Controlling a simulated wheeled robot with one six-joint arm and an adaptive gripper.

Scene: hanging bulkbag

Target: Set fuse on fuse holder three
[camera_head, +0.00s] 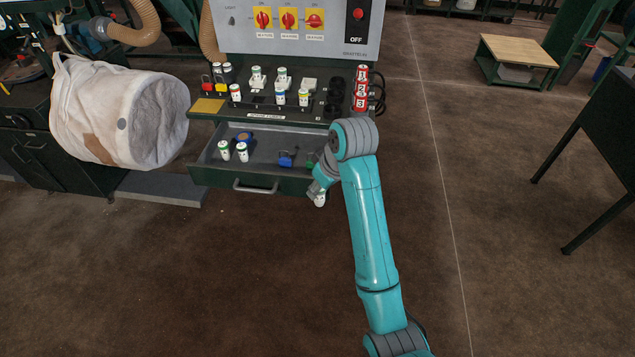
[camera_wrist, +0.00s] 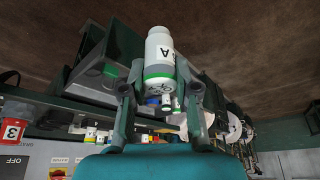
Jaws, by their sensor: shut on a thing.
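My gripper (camera_head: 319,186) is shut on a white fuse (camera_head: 320,200) just in front of the open drawer's right end. In the wrist view the fuse (camera_wrist: 160,50) has a green band and black lettering and sits between both fingers of my gripper (camera_wrist: 160,82). White fuse holders stand in a row on the dark bench top under the switch panel. The rightmost white holder (camera_head: 309,84) appears bare; its number cannot be read. The two holders to its left (camera_head: 256,79) (camera_head: 282,78) seem to carry fuses.
The open drawer (camera_head: 210,176) holds two white fuses (camera_head: 233,151) and a blue padlock (camera_head: 287,158). More fuses (camera_head: 303,97) stand along the bench front. Red numbered tags (camera_head: 361,88) are at its right. A white bulkbag (camera_head: 115,112) hangs left. Floor in front is clear.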

